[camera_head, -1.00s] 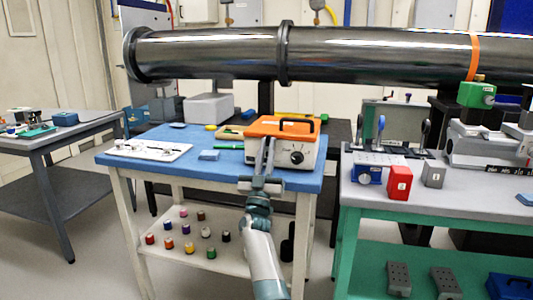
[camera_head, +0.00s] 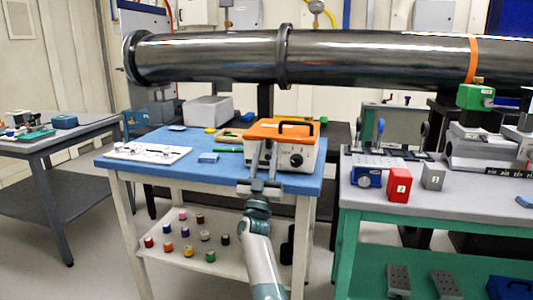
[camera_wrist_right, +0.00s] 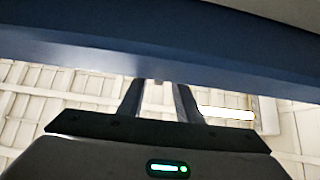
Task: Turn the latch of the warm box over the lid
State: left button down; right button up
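The warm box (camera_head: 310,153) is white with an orange lid (camera_head: 279,131), which lies closed on top. A black handle (camera_head: 297,122) stands on the lid and a dark round knob (camera_head: 296,160) is on the front. It stands at the right part of the blue table. My right gripper (camera_head: 265,150) is open in front of the box's left front, its two fingers apart and pointing at it. Contact cannot be told. I cannot make out the latch; the fingers cover part of the front. The wrist view shows the two spread fingers (camera_wrist_right: 160,98) below a blue band. My left gripper is not in view.
The blue table (camera_head: 215,173) also holds a white tray (camera_head: 148,151), a light blue block (camera_head: 208,157) and a green pen-like item (camera_head: 229,150). A large dark pipe (camera_head: 380,58) runs across behind. A grey bench (camera_head: 400,208) with a red block (camera_head: 398,184) stands to the right.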

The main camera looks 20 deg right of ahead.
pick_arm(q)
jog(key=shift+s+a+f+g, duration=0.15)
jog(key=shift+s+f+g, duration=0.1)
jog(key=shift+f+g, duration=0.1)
pick_arm(e)
jog(key=v, duration=1.2)
